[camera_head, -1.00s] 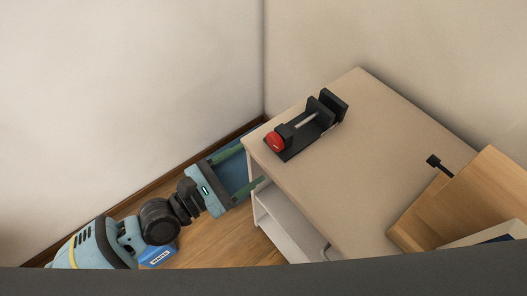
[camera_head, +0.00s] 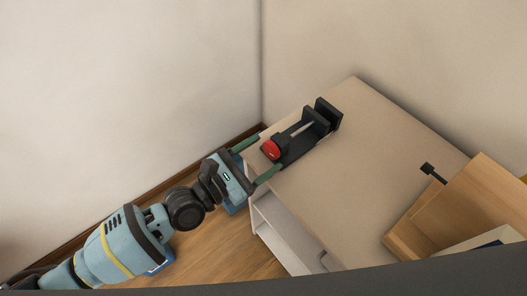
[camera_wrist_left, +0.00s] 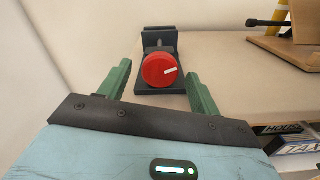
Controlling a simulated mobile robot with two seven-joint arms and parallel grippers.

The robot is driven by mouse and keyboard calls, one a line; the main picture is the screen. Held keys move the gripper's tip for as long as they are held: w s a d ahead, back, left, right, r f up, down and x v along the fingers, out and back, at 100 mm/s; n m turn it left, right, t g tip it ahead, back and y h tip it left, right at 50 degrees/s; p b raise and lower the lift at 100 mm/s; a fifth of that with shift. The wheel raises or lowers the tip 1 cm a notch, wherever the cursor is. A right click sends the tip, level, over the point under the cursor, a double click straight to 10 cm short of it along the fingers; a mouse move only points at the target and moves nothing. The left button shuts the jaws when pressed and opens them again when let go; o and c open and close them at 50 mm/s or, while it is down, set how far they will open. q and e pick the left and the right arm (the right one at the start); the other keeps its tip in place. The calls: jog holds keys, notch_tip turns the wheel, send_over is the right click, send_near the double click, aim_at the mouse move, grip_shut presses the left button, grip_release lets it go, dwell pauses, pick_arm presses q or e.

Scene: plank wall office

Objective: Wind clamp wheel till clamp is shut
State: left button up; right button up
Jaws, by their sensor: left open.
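The clamp (camera_head: 303,140) is a black vise with a pale screw rod and upright black jaws, on the far left corner of the beige table. Its red wheel (camera_head: 271,149) faces my left gripper. In the left wrist view the red wheel (camera_wrist_left: 160,70) has a white mark pointing right, and the black clamp body (camera_wrist_left: 160,42) stands behind it. A gap shows between the clamp's jaws in the head view. My left gripper (camera_head: 258,160) is open. Its green fingers (camera_wrist_left: 160,82) are on either side of the wheel, just short of it, apparently not touching. My right gripper is out of view.
The beige table (camera_head: 365,165) is clear in its middle. A wooden box-like piece (camera_head: 465,205) stands at its right, with a small black handle (camera_head: 432,172) beside it. Walls rise close behind the clamp. Books (camera_wrist_left: 290,140) show low right in the wrist view.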

pick_arm(q)
jog(key=shift+w+d, duration=0.3)
jog(key=shift+d, duration=0.15)
jog(key=c, duration=1)
jog(key=shift+o, duration=0.2)
jog(key=shift+m+b, duration=0.5)
jog(key=shift+m, duration=0.9)
jog(key=o, duration=1)
jog(key=shift+c, duration=0.2)
